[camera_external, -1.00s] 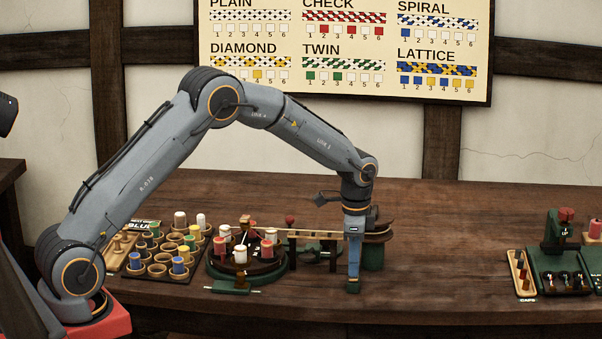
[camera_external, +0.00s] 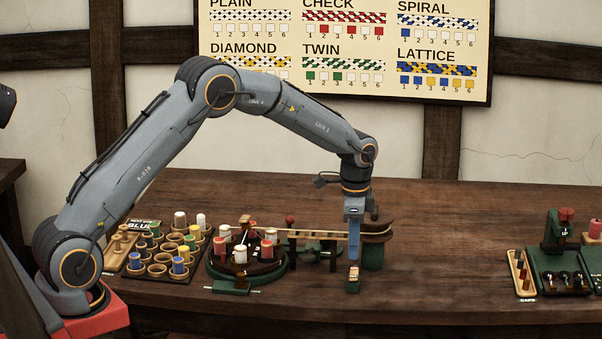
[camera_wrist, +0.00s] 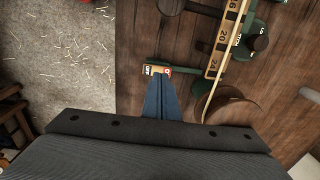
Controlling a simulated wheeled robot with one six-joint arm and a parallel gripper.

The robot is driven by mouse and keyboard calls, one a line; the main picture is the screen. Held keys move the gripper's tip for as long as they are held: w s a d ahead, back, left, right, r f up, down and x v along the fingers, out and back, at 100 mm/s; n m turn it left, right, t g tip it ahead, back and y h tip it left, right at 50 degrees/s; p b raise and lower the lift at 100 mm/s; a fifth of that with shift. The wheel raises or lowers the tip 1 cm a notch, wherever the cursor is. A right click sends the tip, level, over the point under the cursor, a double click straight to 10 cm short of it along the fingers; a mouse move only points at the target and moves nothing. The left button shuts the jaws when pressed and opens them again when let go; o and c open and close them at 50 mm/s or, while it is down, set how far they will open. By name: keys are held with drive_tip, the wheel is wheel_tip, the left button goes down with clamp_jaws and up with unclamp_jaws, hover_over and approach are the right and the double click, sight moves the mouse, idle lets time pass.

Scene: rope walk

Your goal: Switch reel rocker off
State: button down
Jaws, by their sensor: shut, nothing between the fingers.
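The reel rocker (camera_external: 353,276) is a small switch on a wooden plate with a dark green base, at the table's front edge. In the wrist view the rocker (camera_wrist: 157,70) shows a white label at its left and a red patch at its right; its tilt is too small to tell. My gripper (camera_external: 353,259) is shut and empty, pointing down just above the rocker. In the wrist view my blue fingers (camera_wrist: 173,78) overlap the plate's near edge. I cannot tell whether they touch it.
A wooden numbered rail (camera_external: 318,234) runs behind my gripper to a green post (camera_external: 373,256). The round carrier with bobbins (camera_external: 240,254) stands to the left, beside a tray of cups (camera_external: 156,270). The table to the right is clear up to the caps tray (camera_external: 521,275).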

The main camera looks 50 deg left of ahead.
sight(354, 274)
wheel_tip(354, 274, up, 10)
drive_tip(key=b, duration=0.2)
drive_tip(key=shift+d+b, duration=0.3)
drive_tip(key=shift+d, duration=0.05)
drive_tip(key=shift+s+r, duration=0.1)
drive_tip(key=shift+s, duration=0.05)
drive_tip(key=s+a+f+n, duration=0.1)
drive_tip(key=s+f+n, duration=0.2)
drive_tip(key=s, duration=0.9)
drive_tip(key=s+a+f+n, duration=0.1)
drive_tip(key=s+f+n, duration=0.2)
drive_tip(key=s, duration=1)
drive_tip(key=s+a+f+n, duration=0.1)
drive_tip(key=s+f+n, duration=0.2)
drive_tip(key=s, duration=1)
drive_tip(key=shift+f, duration=0.6)
